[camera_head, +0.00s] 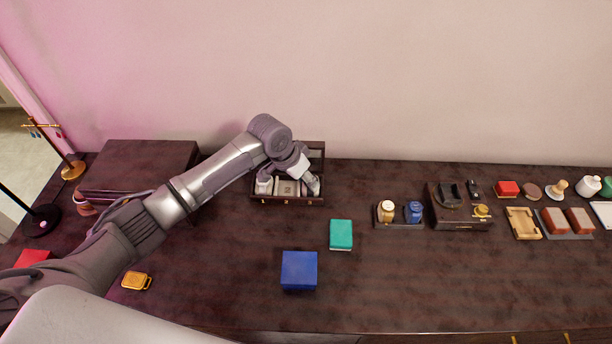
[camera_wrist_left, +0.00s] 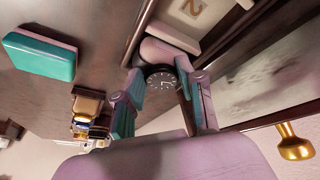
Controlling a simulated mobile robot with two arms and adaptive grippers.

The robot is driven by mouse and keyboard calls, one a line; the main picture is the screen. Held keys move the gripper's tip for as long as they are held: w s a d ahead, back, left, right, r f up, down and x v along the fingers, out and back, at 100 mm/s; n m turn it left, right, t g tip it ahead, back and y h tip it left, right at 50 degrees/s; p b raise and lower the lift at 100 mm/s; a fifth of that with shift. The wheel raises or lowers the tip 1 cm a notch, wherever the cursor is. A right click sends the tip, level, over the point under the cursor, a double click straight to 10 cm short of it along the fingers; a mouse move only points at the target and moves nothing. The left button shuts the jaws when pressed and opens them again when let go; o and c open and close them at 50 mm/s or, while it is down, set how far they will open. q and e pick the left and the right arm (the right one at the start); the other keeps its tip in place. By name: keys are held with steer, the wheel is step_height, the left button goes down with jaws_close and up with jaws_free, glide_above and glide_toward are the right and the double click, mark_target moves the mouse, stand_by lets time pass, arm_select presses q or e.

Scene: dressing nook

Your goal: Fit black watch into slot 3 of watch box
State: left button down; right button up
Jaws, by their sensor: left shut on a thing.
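The dark watch box (camera_head: 287,203) stands open against the back wall, with numbers along its front edge. Pale cushions show in its left and middle slots. My left gripper (camera_head: 308,178) is over the right end of the box and hides most of slot 3. In the left wrist view, the black watch (camera_wrist_left: 162,78), with a dark round dial and pale marks, is between the two fingers, which are shut on it. A pale rounded cushion shows at the watch, beside the slot marked 2 (camera_wrist_left: 193,8). Whether the watch touches the slot floor is hidden. My right gripper is not in view.
A teal box (camera_head: 341,234) and a blue box (camera_head: 299,270) lie in front of the watch box. A gold item (camera_head: 136,281) lies near my left arm. A dark stand (camera_head: 459,219) and small items fill the right side. The table's centre right front is clear.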

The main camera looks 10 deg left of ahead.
arm_select(q)
steer(key=shift+f, duration=0.15)
steer(key=c, duration=0.7)
jaws_free()
steer(key=shift+r, duration=0.25)
steer(key=v, duration=1.2)
steer(key=shift+b, duration=0.4)
steer(key=shift+d+f, duration=0.1)
